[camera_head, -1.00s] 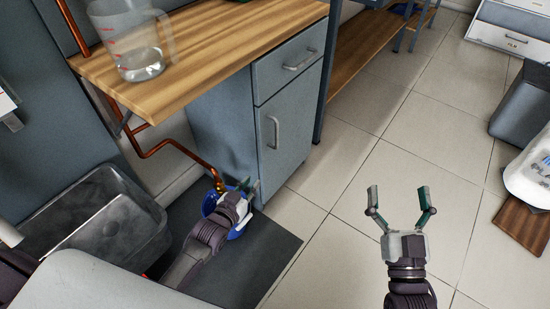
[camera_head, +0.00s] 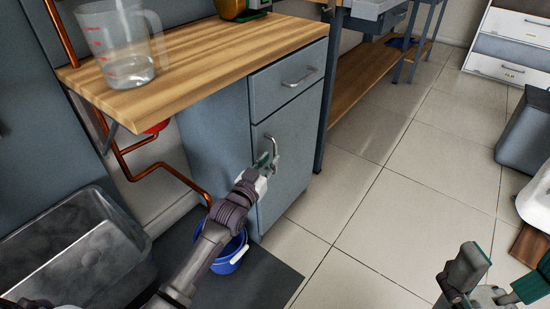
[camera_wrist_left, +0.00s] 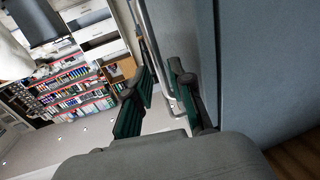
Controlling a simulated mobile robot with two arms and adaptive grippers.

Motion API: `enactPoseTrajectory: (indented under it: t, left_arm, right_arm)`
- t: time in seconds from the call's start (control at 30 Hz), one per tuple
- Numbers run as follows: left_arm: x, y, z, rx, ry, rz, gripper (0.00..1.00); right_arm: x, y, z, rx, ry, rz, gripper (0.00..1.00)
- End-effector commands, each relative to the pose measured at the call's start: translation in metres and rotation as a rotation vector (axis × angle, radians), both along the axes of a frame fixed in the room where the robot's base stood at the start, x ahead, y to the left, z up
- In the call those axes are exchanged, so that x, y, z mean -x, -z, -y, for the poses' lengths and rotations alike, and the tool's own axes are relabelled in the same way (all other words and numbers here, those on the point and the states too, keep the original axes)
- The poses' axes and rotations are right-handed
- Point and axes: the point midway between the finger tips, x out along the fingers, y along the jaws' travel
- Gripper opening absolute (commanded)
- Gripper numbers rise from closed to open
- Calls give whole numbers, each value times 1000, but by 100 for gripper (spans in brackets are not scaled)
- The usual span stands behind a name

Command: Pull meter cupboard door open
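The cupboard door (camera_head: 286,185) is blue-grey and looks shut, below a drawer in the cabinet under the wooden worktop. Its upright metal bar handle (camera_head: 274,147) is on the door's upper left part. My left gripper (camera_head: 266,161) is at this handle, partly covering its lower part. In the left wrist view the handle bar (camera_wrist_left: 154,50) runs between the two fingers of my left gripper (camera_wrist_left: 160,88), with a gap visible, so the fingers are apart. My right gripper (camera_head: 497,275) is open and empty at the lower right, away from the cabinet.
A drawer (camera_head: 290,75) with its own handle is above the door. A measuring jug (camera_head: 125,60) stands on the worktop (camera_head: 205,60). A blue bucket (camera_head: 232,255) stands beside the cabinet under my left arm. The tiled floor (camera_head: 375,215) before the door is clear.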

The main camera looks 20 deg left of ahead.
Motion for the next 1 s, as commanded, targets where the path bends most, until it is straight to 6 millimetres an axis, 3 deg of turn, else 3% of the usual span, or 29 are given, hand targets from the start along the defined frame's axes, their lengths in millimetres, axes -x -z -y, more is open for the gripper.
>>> enactPoseTrajectory:
  t: [0.23, 0.63, 0.77, 1.0]
  left_arm:
    - [-34, 1, 6, 0, 1, 1, 22]
    - [-40, 0, 7, 0, 0, -1, 22]
    - [-40, 0, 6, 0, 0, 0, 0]
    - [-40, 0, 6, 0, 0, 0, 0]
  right_arm:
    - [-1, 16, 0, 1, 1, -4, 93]
    - [-1, 17, 0, 2, 1, -6, 93]
    - [-1, 17, 0, 2, 1, -6, 93]
    - [-1, 17, 0, 2, 1, -6, 93]
